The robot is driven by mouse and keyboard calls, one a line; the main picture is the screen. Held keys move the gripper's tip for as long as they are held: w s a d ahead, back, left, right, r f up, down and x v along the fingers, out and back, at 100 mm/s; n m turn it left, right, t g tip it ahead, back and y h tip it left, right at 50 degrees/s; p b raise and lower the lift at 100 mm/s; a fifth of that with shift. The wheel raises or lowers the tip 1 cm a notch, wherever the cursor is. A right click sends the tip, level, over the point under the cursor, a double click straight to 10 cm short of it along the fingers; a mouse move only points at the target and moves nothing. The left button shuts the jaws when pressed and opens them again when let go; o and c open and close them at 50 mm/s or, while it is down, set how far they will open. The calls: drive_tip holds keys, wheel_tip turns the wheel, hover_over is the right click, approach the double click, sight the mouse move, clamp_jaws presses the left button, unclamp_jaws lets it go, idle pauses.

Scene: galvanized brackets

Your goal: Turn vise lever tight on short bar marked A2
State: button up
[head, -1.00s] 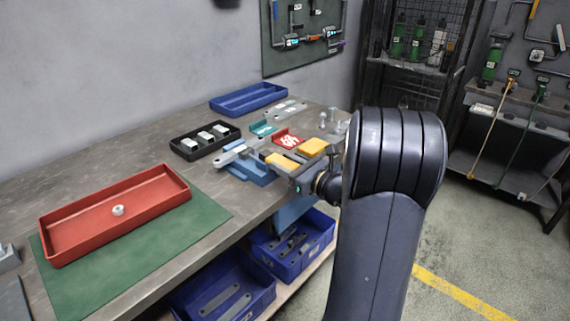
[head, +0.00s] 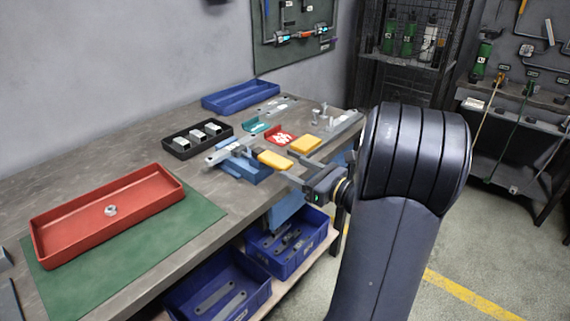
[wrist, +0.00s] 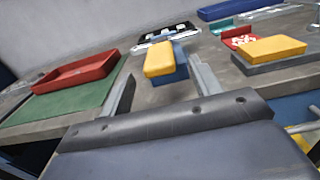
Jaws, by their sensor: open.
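The blue vise (head: 252,171) sits near the bench's front edge in the head view, with a light grey bar (head: 226,152) at its top left. The bar's marking is not readable. A yellow block (head: 275,160) is at the vise's right; I cannot tell for sure whether it is the lever's grip. In the wrist view this yellow block (wrist: 159,60) stands above a blue body, ahead of my palm and between the lines of my grey fingers. My gripper (head: 301,173) is open and empty, just to the right of the vise. It also shows in the wrist view (wrist: 162,72).
A second yellow block (head: 305,145) stands on a grey base to the right. A red tray (head: 50,247) lies on a green mat (head: 205,212). Behind are a black tray (head: 180,154), a red bin (head: 280,137) and a blue tray (head: 240,98). Blue bins (head: 290,262) sit below.

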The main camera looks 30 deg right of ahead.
drive_tip(key=shift+v, duration=2)
approach(263, 153)
drive_tip(key=x, duration=0.5)
drive_tip(key=shift+w+f, duration=0.1)
drive_tip(key=shift+f, duration=0.15)
drive_tip(key=shift+a+m+h+b, duration=0.15)
drive_tip(key=shift+m+h+b, duration=0.2)
drive_tip(key=shift+h, duration=0.25)
drive_tip(key=shift+t, duration=0.3)
drive_tip(key=shift+r, duration=0.1)
